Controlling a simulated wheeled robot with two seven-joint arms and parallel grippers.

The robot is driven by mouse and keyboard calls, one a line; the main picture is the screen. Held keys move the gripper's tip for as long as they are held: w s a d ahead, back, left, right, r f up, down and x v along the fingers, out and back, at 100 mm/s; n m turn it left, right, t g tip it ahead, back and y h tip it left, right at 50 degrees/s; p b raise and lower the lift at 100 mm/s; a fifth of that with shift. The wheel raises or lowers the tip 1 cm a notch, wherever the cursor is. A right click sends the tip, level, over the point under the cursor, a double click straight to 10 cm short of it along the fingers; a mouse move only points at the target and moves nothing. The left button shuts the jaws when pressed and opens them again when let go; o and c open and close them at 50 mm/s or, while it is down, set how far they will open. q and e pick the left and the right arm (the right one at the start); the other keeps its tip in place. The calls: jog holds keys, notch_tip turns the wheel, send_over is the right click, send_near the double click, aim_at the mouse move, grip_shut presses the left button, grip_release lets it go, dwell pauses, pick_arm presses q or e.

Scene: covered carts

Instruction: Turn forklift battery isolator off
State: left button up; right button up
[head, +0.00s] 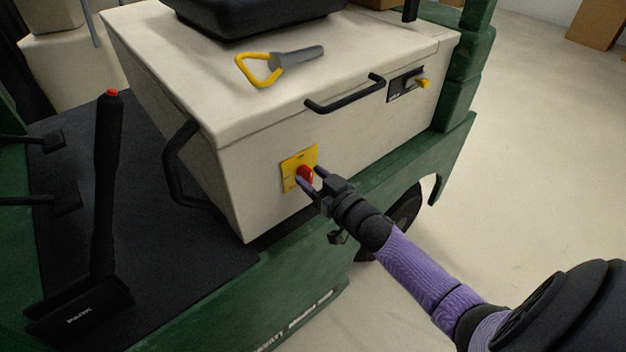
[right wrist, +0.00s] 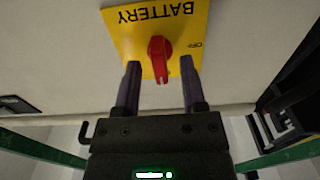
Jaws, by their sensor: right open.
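The battery isolator is a red knob (head: 304,174) on a yellow plate (head: 291,168), on the side of the cream battery box (head: 240,185). In the right wrist view the red knob (right wrist: 160,58) sits on the yellow plate (right wrist: 125,40), which reads "BATTERY" upside down, with smaller "OFF" lettering at its right. My right gripper (head: 309,177) is at the plate, its fingers one on each side of the knob. In the right wrist view the open gripper (right wrist: 160,75) shows gaps between both fingers and the knob. My left gripper is not in view.
A black handle (head: 345,95) and a small panel with a yellow part (head: 407,84) are on the box's side. A yellow-handled grey tool (head: 275,67) lies on the lid. A black lever (head: 108,180) with a red button stands at left. Open floor lies at right.

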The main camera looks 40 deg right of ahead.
grip_shut()
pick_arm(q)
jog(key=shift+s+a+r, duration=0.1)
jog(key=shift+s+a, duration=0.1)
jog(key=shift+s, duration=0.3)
